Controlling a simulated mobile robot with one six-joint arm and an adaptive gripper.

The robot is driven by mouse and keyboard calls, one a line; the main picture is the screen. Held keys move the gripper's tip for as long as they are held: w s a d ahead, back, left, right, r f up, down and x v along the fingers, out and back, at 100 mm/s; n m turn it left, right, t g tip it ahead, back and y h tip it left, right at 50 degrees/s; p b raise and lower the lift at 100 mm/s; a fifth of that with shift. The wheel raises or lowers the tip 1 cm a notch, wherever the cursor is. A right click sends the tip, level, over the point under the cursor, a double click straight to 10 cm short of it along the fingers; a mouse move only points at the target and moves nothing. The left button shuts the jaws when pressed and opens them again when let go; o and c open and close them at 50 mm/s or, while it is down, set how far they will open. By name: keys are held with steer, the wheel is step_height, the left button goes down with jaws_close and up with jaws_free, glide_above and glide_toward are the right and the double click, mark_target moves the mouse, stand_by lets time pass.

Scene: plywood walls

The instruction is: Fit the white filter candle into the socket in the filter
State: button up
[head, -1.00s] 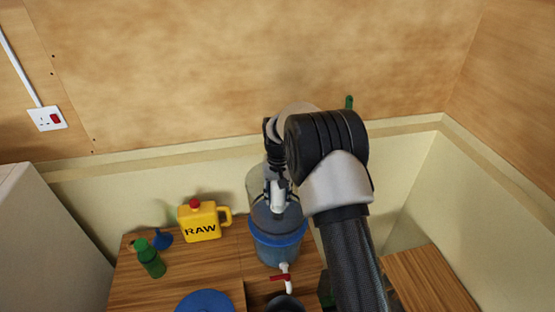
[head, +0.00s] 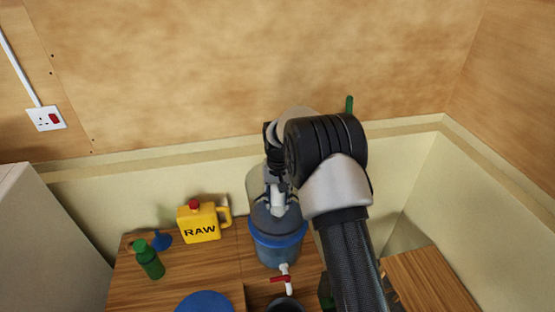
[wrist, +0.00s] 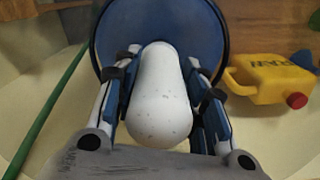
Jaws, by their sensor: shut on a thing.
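The white filter candle (wrist: 160,100) is held between the two fingers of my gripper (wrist: 163,95), which is shut on it. In the head view the candle (head: 278,198) hangs roughly upright inside the top of the filter, below my gripper (head: 275,182). The filter (head: 277,248) is a clear, bluish vessel with a blue band and a red-handled white tap (head: 284,278). In the wrist view its blue round part (wrist: 215,35) lies behind the candle. The socket is hidden by the candle and gripper, so I cannot tell whether they touch.
A yellow RAW jug (head: 200,222) stands left of the filter, with a blue funnel (head: 162,238) and green bottle (head: 149,260) further left. A blue round lid (head: 205,302) lies at the front. The wall is close behind. Bare wooden top shows between the bottle and filter.

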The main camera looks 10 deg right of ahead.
steer(key=shift+f+b, duration=0.5)
steer(key=shift+f, duration=0.35)
stand_by(0.4)
steer(key=o, duration=1.3)
